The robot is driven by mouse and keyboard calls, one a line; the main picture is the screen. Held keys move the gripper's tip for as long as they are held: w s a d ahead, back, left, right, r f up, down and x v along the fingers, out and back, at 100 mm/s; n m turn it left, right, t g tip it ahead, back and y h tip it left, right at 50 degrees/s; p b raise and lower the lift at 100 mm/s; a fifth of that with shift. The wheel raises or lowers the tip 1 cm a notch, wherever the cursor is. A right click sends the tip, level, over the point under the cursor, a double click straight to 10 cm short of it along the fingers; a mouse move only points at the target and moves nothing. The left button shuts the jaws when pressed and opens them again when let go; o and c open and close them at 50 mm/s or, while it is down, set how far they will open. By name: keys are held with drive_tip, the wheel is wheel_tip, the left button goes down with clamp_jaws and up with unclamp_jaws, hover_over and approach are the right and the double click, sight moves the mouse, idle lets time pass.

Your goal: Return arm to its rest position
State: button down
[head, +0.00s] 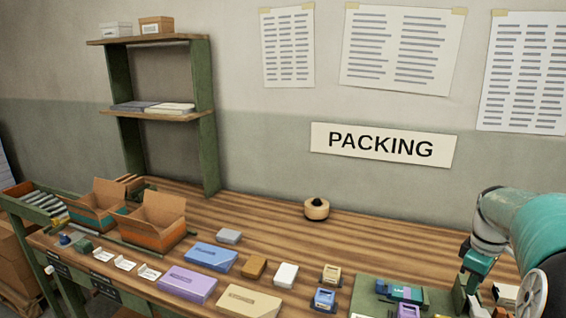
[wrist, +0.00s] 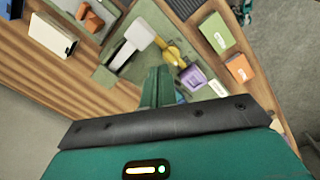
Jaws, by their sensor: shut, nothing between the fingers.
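My arm (head: 525,225), teal and white, reaches in from the right edge in the head view and bends down over the right end of the bench. My gripper (wrist: 158,88) shows in the wrist view as green fingers closed together, with nothing held between them. It points down over a green mat (wrist: 205,55). A white-and-grey tool (wrist: 130,42) and a yellow item (wrist: 178,52) lie just beyond the fingertips. In the head view the fingertips are hard to make out among the small items at the right.
The wooden bench (head: 265,205) holds two open cartons (head: 152,220), a tape roll (head: 316,208), a blue box (head: 210,257), a purple box (head: 187,283) and several small stamps. A shelf (head: 155,115) stands at the back left. The bench's back middle is mostly clear.

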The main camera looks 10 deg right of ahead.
drive_tip(key=a+r+m+t+h, duration=0.1)
drive_tip(key=a+r, duration=0.2)
drive_tip(key=a, duration=0.8)
drive_tip(key=a+r+m+t, duration=0.1)
drive_tip(key=a+r, duration=0.2)
drive_tip(key=a, duration=0.7)
drive_tip(key=s+a+f+m+t, duration=0.1)
drive_tip(key=s+a, duration=0.3)
drive_tip(key=a, duration=0.3)
drive_tip(key=s+a+f+m+t+y, duration=0.1)
drive_tip(key=s+a+m+t, duration=0.1)
drive_tip(key=s+a, duration=0.3)
drive_tip(key=a, duration=0.3)
drive_tip(key=shift+s+a+y, duration=0.25)
drive_tip(key=shift+y, duration=0.05)
drive_tip(key=shift+d+f, duration=0.1)
